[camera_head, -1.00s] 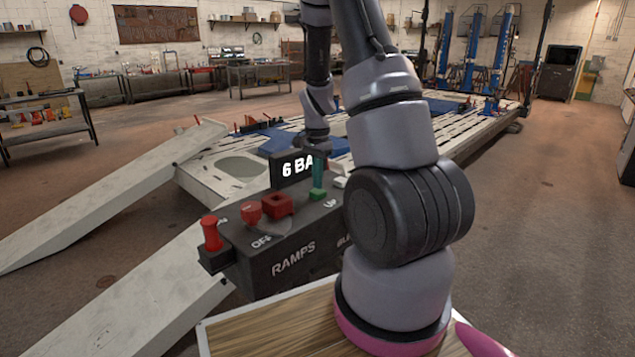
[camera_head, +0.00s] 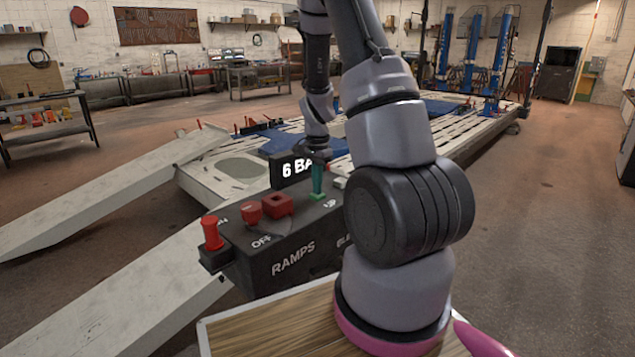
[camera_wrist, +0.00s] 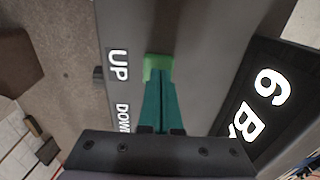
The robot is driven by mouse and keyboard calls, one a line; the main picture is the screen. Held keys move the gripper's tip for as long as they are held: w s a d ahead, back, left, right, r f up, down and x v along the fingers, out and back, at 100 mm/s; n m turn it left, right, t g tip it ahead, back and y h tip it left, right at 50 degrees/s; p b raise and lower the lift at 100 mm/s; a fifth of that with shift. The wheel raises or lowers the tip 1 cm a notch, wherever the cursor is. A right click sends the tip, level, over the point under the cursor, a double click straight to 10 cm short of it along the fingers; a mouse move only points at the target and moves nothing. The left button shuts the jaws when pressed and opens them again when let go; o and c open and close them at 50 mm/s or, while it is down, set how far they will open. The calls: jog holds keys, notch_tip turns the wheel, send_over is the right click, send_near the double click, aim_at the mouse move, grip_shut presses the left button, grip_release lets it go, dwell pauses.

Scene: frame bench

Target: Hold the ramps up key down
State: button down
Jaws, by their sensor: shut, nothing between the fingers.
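The black ramps control box (camera_head: 290,266) has "RAMPS", "OFF" and "UP" lettered on it. The green up key (camera_head: 317,197) is on its top near the "UP" lettering; it also shows in the wrist view (camera_wrist: 158,64) beside "UP". My gripper (camera_head: 318,190) is shut and empty, its teal fingers pointing down onto the green key. In the wrist view, the fingertips (camera_wrist: 158,86) overlap the key and appear to touch it. The key's front shows little height above the box top. The down key is not visible; the gripper body covers the area by "DOWN".
A red square guard (camera_head: 277,204), a red knob (camera_head: 250,212) and a red plunger (camera_head: 212,234) stand left on the box. A display (camera_head: 291,170) reading "6 BA" stands behind. White ramps (camera_head: 110,190) lead to the frame bench (camera_head: 200,184).

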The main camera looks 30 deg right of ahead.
jog(key=shift+s+a+f, duration=0.2)
jog(key=shift+s+f, duration=0.2)
jog(key=shift+f, duration=0.1)
dwell(0.3)
jog(key=shift+w+r, duration=0.1)
jog(key=shift+r, duration=0.05)
notch_tip(320, 180, up, 15)
jog(key=shift+w+d, duration=0.2)
jog(key=shift+w, duration=0.15)
dwell(0.4)
jog(key=s+a+r+n+t+y, duration=0.1)
jog(key=s+a+r+n+t, duration=0.2)
jog(key=s+a+r+n, duration=0.2)
jog(key=s+a+r+n+t+y, duration=0.1)
jog(key=s+a+r+n+t, duration=0.3)
jog(key=s+a+r, duration=0.5)
jog(key=s+r+n, duration=0.1)
jog(key=s+r, duration=0.3)
jog(key=s, duration=0.2)
jog(key=shift+s+a, duration=0.35)
jog(key=shift+a, duration=0.05)
